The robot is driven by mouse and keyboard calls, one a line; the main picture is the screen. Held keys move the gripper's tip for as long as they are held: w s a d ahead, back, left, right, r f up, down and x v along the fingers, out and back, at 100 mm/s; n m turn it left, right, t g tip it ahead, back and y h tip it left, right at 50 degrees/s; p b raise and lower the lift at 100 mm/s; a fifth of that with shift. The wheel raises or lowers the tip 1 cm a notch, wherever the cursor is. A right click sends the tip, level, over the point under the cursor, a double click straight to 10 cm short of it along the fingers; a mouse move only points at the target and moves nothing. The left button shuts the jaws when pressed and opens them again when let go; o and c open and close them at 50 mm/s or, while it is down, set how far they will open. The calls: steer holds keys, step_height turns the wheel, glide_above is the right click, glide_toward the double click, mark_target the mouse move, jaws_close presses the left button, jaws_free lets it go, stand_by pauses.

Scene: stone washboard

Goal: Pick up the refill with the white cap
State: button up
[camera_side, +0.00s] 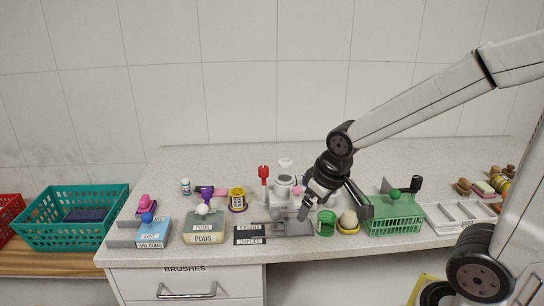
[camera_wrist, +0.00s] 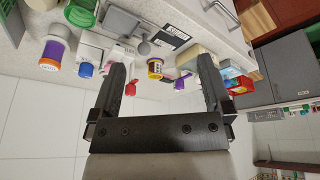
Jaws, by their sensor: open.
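I cannot single out the refill with the white cap for certain. In the side view, a white container with a pale top (camera_side: 285,165) stands at the back, partly behind other white items. A small white bottle with a teal band (camera_side: 185,187) stands at the back left.
A green cup (camera_side: 326,223) and a cup with a pale ball (camera_side: 348,220) stand below my gripper. A green rack (camera_side: 397,222) is to the right. A red-topped post (camera_side: 263,175) and labelled boxes (camera_side: 205,228) are left. A teal basket (camera_side: 78,235) is farther left.

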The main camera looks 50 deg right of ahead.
steer(key=w+d+m+t+h, duration=0.15)
steer(key=w+d+t, duration=0.25)
steer(key=w+d, duration=0.6)
steer(key=t, duration=0.5)
glide_toward(291, 169)
steer(key=w+r, duration=0.3)
steer(key=w, duration=0.1)
steer(key=shift+n+t+y, duration=0.3)
steer(key=shift+n+y, duration=0.05)
steer(key=f, duration=0.3)
steer(key=d+f, duration=0.1)
steer(key=shift+f, duration=0.4)
steer(key=shift+x, duration=1.25)
steer(key=shift+w+a+f, duration=0.1)
steer(key=shift+a+x, duration=0.1)
steer(key=shift+x, duration=1.15)
steer(key=shift+a+x, duration=0.15)
steer(key=shift+x, duration=1.05)
steer(key=shift+d, duration=0.2)
